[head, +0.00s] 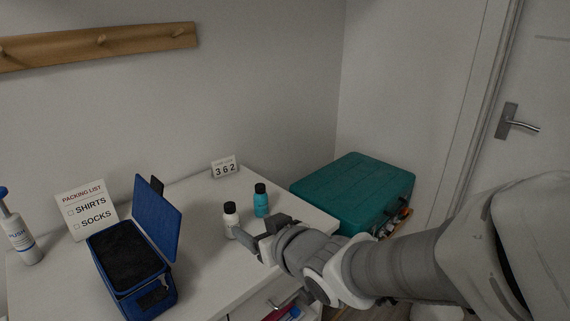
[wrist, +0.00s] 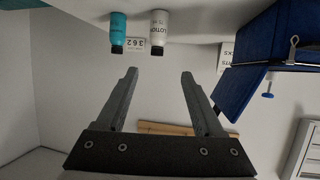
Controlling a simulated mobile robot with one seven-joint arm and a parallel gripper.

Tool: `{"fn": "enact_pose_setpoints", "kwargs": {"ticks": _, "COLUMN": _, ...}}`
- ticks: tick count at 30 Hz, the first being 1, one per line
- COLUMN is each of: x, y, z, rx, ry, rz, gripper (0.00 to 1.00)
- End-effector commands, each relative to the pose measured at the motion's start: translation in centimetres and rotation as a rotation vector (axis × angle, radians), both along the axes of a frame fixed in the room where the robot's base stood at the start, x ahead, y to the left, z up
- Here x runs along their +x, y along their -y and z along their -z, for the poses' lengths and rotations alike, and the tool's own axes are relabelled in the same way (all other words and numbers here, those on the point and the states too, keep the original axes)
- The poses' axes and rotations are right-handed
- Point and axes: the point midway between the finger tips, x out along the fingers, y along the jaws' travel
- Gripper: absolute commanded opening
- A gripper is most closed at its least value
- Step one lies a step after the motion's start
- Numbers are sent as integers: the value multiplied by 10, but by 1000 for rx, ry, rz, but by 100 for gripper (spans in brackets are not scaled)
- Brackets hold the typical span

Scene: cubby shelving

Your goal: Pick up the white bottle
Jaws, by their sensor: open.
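The white bottle (head: 231,219) with a black cap stands upright on the white table, left of a teal bottle. In the wrist view, which is upside down, the white bottle (wrist: 159,27) shows the word LOTION and lies beyond the gap between my fingertips. My gripper (head: 252,236) is near the bottle's lower right side in the head view, and its base hides part of the table there. In the wrist view my gripper (wrist: 160,75) is open with nothing between its fingers.
The teal bottle (head: 261,201) stands close to the white one. A number sign (head: 225,167) is behind them. A teal suitcase (head: 350,190) is right.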

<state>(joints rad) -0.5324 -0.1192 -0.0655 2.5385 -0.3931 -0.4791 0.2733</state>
Motion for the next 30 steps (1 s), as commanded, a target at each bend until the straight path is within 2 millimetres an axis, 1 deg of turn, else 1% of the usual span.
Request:
{"fn": "enact_pose_setpoints", "kwargs": {"ticks": 1, "x": 2, "y": -2, "z": -5, "rx": -2, "ry": -6, "rz": -1, "gripper": 69}}
{"fn": "enact_pose_setpoints", "kwargs": {"ticks": 14, "x": 14, "y": -9, "z": 3, "rx": -5, "ry": -3, "rz": 5, "gripper": 69}}
{"fn": "enact_pose_setpoints", "kwargs": {"ticks": 16, "x": 21, "y": -15, "z": 12, "rx": -3, "ry": 0, "rz": 4, "gripper": 69}}
{"fn": "enact_pose_setpoints", "kwargs": {"ticks": 21, "x": 42, "y": -31, "z": 24, "rx": -3, "ry": 1, "rz": 4, "gripper": 69}}
{"fn": "enact_pose_setpoints", "kwargs": {"ticks": 27, "x": 62, "y": -47, "z": 33, "rx": -3, "ry": 3, "rz": 5, "gripper": 69}}
{"fn": "enact_pose_setpoints", "kwargs": {"ticks": 30, "x": 67, "y": -50, "z": 35, "rx": -3, "ry": 3, "rz": 5, "gripper": 69}}
